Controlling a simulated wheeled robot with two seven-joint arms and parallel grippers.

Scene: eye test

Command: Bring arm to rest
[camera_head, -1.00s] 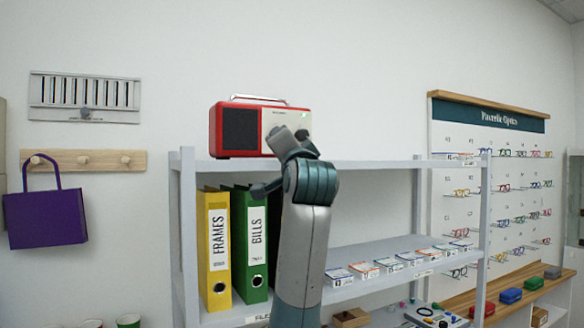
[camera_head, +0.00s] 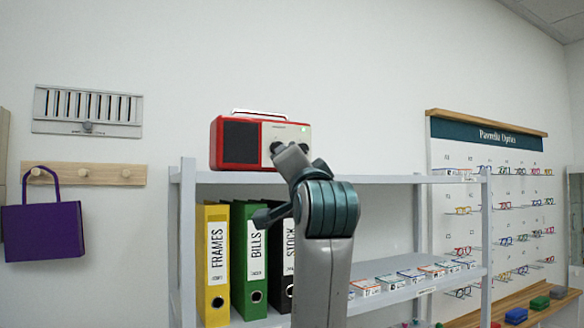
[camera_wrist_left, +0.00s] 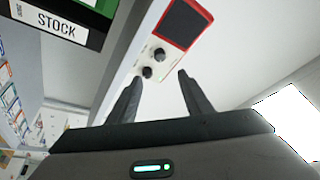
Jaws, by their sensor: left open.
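My left arm rises from the bottom middle of the head view in front of the shelf. Its gripper (camera_head: 284,156) overlaps the lower right front of a red radio with a cream panel (camera_head: 240,143); the fingers are hard to make out there. In the left wrist view the two fingers of the gripper (camera_wrist_left: 158,82) stand wide apart with nothing between them. The radio (camera_wrist_left: 187,22) with two dark knobs shows beyond the fingertips, apparently clear of them. My right gripper is not in view.
The radio stands on the top board of a grey shelf (camera_head: 390,179). Yellow (camera_head: 213,265), green (camera_head: 249,260) and black binders stand below, close to my arm. Small cards lie to the right. An eyeglass display (camera_head: 485,135) and a purple bag (camera_head: 43,232) hang on the wall.

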